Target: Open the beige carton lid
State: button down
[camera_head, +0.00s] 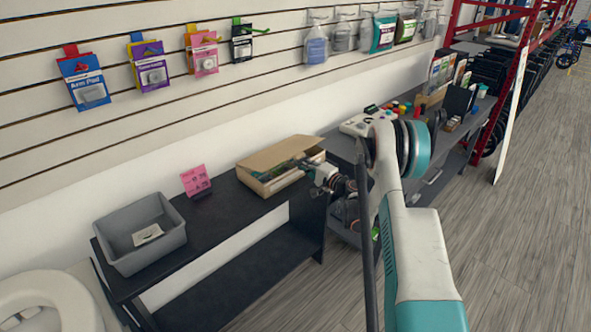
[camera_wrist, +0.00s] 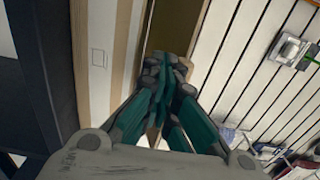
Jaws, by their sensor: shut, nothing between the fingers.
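The beige carton (camera_head: 287,184) sits on the right end of the black table. Its lid (camera_head: 275,153) is a flat beige panel at the rear, and a dark gap shows between it and the front wall. In the head view my gripper (camera_head: 315,170) is at the carton's right end, close to the gap. In the wrist view my gripper's teal fingers (camera_wrist: 160,66) are together and empty, over or in front of a dark brown strip that looks like the carton's inside (camera_wrist: 174,25). I cannot tell whether the fingertips touch the lid.
A slatted wall (camera_head: 200,110) with hanging packets rises behind. A cluttered grey table (camera_head: 345,148) stands to the right. Open floor (camera_head: 510,240) lies at the right.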

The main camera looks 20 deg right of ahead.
aim_at(301, 156)
jog(key=shift+r, duration=0.4)
jog(key=shift+w+a+r+p, duration=0.15)
jog(key=shift+r+p, duration=0.15)
jog(key=shift+r, duration=0.5)
jog(key=shift+w+d+r+p, duration=0.1)
jog(key=shift+w+r+p, duration=0.2)
jog(key=shift+r, duration=0.45)
jog(key=shift+w+a+r+p, duration=0.1)
jog(key=shift+r+p, duration=0.25)
jog(key=shift+r, duration=0.45)
jog(key=shift+w+a+r+p, duration=0.25)
jog(key=shift+w+a+r, duration=0.05)
jog(key=shift+w+r, duration=0.55)
jog(key=shift+w+a+r+p, duration=0.2)
jog(key=shift+w+a+r, duration=0.1)
jog(key=shift+w+r, duration=0.55)
jog(key=shift+s, duration=0.1)
jog(key=shift+r+x, duration=0.2)
jog(key=shift+x, duration=0.65)
jog(key=shift+r+x, duration=0.2)
jog(key=shift+x, duration=0.6)
jog(key=shift+r+x, duration=0.2)
jog(key=shift+x, duration=0.65)
